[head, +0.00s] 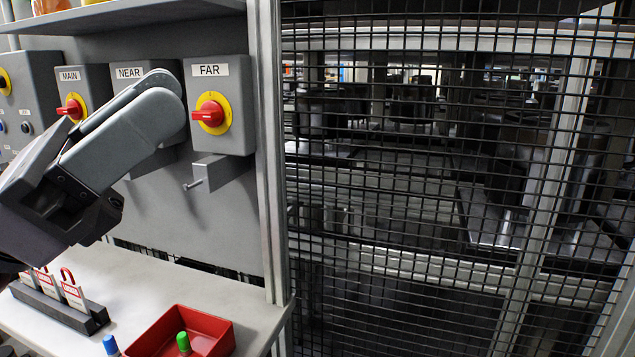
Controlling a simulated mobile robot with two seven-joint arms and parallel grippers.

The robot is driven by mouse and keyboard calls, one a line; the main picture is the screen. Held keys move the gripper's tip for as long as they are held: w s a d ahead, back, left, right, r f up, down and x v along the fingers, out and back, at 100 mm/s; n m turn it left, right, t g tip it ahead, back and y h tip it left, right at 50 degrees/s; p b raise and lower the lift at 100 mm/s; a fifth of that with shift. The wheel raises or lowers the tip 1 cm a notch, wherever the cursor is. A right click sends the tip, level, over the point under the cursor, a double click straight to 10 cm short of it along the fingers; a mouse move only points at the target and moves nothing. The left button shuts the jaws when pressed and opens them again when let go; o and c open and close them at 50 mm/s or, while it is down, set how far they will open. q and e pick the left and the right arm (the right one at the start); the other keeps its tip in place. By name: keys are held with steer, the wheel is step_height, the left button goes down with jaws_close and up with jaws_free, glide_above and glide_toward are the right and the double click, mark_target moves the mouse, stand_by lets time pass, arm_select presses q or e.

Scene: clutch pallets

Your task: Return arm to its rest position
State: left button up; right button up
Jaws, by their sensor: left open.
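My left arm comes in from the left edge, and its grey gripper (158,102) reaches up and right across the front of the NEAR switch box (129,72). The gripper is open, with nothing seen between its fingers. It hides most of the NEAR box and any knob there. The FAR switch box (219,105), with a red knob on a yellow plate, is just right of the fingertips. The MAIN switch box (70,76), also with a red knob, is to the left behind the gripper. My right gripper is not in view.
A shelf (120,16) runs above the boxes. A bracket with a peg (213,175) sits below FAR. On the counter (240,312) are red-shackled padlocks (73,290) in a dark rack and a red tray (213,330) with a green-topped item. Mesh fencing (450,180) fills the right.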

arm_select(q)
steer(key=w+a+f+n+t+y, duration=0.4)
steer(key=n+t+y, duration=0.4)
steer(key=n, duration=0.7)
steer(key=w+a+f+n+t+y, duration=0.3)
steer(key=a+n+t+y, duration=0.25)
steer(key=n+t, duration=0.7)
steer(key=w+a+f+n+g+y, duration=0.1)
steer(key=a+f+n+g+y, duration=0.2)
steer(key=f+n+g+y, duration=0.5)
steer(key=w+a+f+n+g+y, duration=0.1)
steer(key=a+f+n+g+y, duration=0.3)
steer(key=f+n, duration=0.75)
steer(key=s+d+f+n+g+h, duration=0.1)
steer(key=s+d+f+n+g, duration=0.15)
steer(key=s+f+g, duration=0.65)
steer(key=s+d+f+n+g+h, duration=0.1)
steer(key=s+d+f+n+g, duration=0.15)
steer(key=s+f, duration=1.2)
steer(key=w+d+f+t+h+b, duration=0.1)
steer(key=w+d+f+t+h, duration=0.1)
steer(key=w+f+t, duration=0.4)
steer(key=shift+w+d+f+m+t, duration=0.35)
steer(key=shift+w+f, duration=1.4)
steer(key=shift+f, duration=1.8)
